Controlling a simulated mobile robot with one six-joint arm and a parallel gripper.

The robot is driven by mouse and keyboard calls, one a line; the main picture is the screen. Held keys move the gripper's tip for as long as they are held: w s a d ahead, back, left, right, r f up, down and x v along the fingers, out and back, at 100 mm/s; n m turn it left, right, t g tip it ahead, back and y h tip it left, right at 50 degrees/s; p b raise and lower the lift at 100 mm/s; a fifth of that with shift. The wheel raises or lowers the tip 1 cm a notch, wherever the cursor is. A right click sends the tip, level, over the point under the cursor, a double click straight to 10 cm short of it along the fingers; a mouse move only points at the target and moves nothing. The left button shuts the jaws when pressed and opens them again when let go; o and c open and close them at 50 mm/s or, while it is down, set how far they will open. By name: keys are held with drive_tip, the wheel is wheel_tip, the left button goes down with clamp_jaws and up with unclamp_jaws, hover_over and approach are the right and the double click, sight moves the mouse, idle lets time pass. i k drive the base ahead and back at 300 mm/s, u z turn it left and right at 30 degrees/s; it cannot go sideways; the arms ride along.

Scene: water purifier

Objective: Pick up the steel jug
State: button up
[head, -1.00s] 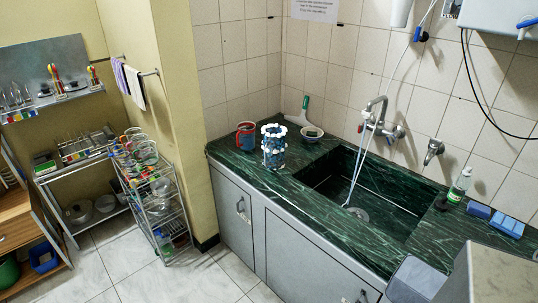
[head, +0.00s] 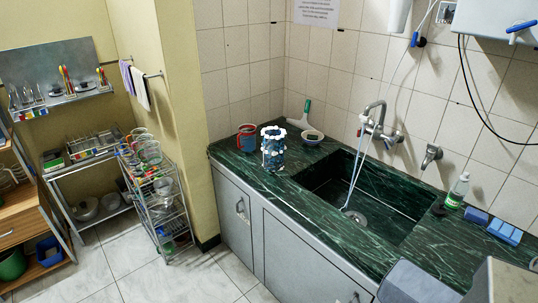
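I cannot clearly make out a steel jug. At the back left of the green marble counter (head: 233,163) stand two upright vessels. One is a red-rimmed, mug-like vessel (head: 248,138) with a bluish-grey body. To its right is a blue, jar-like vessel (head: 273,150) ringed with white knobs. I cannot tell whether either is the jug. Metal and glass vessels (head: 150,152) also stand on the wire rack to the left.
The sunken sink (head: 335,190) with a tap (head: 376,120) and hanging hose lies right of the vessels. The floor (head: 225,275) before the cabinets is clear.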

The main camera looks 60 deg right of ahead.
sight(273, 146)
drive_tip(key=z, duration=0.1)
drive_tip(key=i, duration=0.95)
drive_tip(key=u, duration=0.05)
